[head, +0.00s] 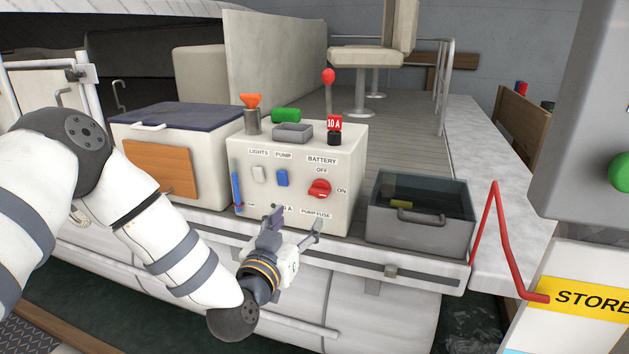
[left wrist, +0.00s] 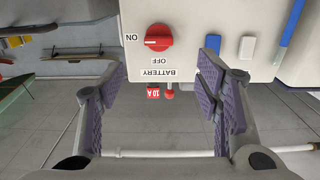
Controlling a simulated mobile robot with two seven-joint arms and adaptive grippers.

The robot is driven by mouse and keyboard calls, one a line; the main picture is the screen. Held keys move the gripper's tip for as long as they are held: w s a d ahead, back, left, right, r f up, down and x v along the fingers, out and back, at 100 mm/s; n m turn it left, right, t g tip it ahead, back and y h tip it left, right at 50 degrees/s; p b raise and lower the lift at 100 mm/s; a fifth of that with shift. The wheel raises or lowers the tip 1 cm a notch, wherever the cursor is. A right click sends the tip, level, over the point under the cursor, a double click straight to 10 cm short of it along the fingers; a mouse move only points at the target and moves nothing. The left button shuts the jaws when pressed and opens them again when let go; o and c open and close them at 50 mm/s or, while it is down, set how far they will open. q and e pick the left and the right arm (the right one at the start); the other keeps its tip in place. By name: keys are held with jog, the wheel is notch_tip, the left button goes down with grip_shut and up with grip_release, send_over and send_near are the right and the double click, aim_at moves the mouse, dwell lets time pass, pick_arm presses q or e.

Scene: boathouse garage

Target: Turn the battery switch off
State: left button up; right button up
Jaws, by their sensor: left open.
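The battery switch is a red rotary knob (head: 319,188) on the front of a white control box (head: 340,155). OFF is printed above it and ON to its right. In the left wrist view, which is upside down, the knob (left wrist: 158,37) has a pale mark on the side toward ON. My left gripper (head: 297,222) is open and empty, in front of the box and below the knob in the head view. In the left wrist view the knob lies beyond the gap between its fingers (left wrist: 160,72), apart from both. My right gripper is not in view.
Left of the knob are a white lights switch (head: 258,174) and a blue pump switch (head: 282,178). A grey bin (head: 420,232) stands to the right, a cooler (head: 170,130) to the left. A red bent bar (head: 503,245) rises at the right. Loose items lie on the box top.

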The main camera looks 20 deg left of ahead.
aim_at(317, 192)
pick_arm(q)
jog(key=w, duration=0.3)
jog(key=w+b, duration=0.1)
jog(key=w, duration=0.3)
jog(key=w+b, duration=0.1)
jog(key=w, duration=0.2)
jog(key=shift+w+d, duration=0.2)
jog(key=shift+d, duration=0.15)
jog(key=shift+w+r, duration=0.15)
jog(key=shift+w, duration=0.2)
jog(key=c, duration=1.2)
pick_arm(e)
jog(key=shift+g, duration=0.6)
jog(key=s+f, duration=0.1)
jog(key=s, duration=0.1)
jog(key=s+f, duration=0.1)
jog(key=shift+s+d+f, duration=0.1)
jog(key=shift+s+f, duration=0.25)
